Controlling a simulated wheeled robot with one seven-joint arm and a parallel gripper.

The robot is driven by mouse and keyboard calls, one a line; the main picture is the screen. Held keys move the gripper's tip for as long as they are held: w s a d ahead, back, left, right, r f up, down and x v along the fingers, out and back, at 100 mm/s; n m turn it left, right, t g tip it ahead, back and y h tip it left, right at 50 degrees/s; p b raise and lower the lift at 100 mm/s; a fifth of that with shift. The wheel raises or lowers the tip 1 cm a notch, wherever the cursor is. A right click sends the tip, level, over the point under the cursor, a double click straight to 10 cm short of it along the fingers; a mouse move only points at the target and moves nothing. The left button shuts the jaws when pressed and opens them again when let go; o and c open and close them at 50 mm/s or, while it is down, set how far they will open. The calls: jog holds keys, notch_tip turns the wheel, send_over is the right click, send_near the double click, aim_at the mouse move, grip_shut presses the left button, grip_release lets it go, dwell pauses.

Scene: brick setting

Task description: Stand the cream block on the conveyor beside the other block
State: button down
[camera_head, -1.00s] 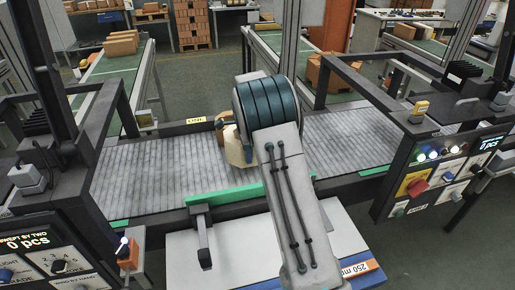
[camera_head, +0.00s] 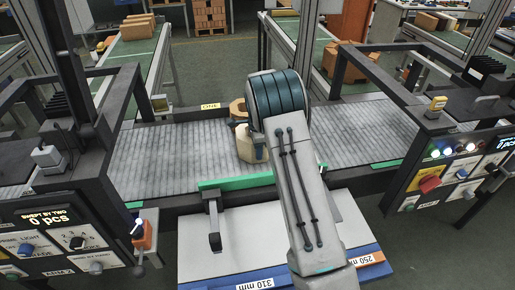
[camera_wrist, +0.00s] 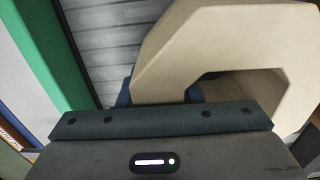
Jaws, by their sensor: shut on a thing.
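The cream block (camera_head: 250,148) is over the grey roller conveyor (camera_head: 175,160), just left of my wrist in the head view. In the wrist view the cream block (camera_wrist: 190,48) is large, with slanted corners and a square notch. My gripper (camera_wrist: 158,95) is shut on its near edge; blue fingertips show at both sides of the grip. The other block (camera_head: 237,107), tan, stands behind it on the conveyor, partly covered by the cream block and my wrist. I cannot tell whether the cream block touches the conveyor or the other block.
A green strip (camera_head: 235,182) runs along the conveyor's front edge, with a dark clamp (camera_head: 214,222) before it. A pale board (camera_head: 255,235) lies in front. Black frames with control panels (camera_head: 465,165) stand at both ends. The rollers left of the blocks are clear.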

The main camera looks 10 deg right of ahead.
jog(key=c, duration=1)
grip_release()
jog(key=shift+s, duration=0.1)
jog(key=shift+r, duration=0.1)
notch_tip(320, 180, up, 12)
jog(key=shift+f+b, duration=0.1)
jog(key=shift+b, duration=0.55)
jog(key=s+r+n+t, duration=0.1)
jog(key=s+r+n, duration=0.35)
jog(key=s, duration=0.45)
jog(key=s+r+n, duration=0.4)
jog(key=s+r, duration=0.2)
jog(key=s, duration=0.2)
jog(key=s+f+n, duration=0.1)
jog(key=s+n, duration=0.2)
jog(key=s, duration=0.3)
jog(key=s+f+n+t, duration=0.1)
jog(key=s+n, duration=0.2)
jog(key=s, duration=0.4)
jog(key=s+f+n+t, duration=0.1)
jog(key=s+n, duration=0.2)
jog(key=s, duration=0.4)
jog(key=shift+s+n, duration=0.1)
jog(key=shift+n, duration=0.25)
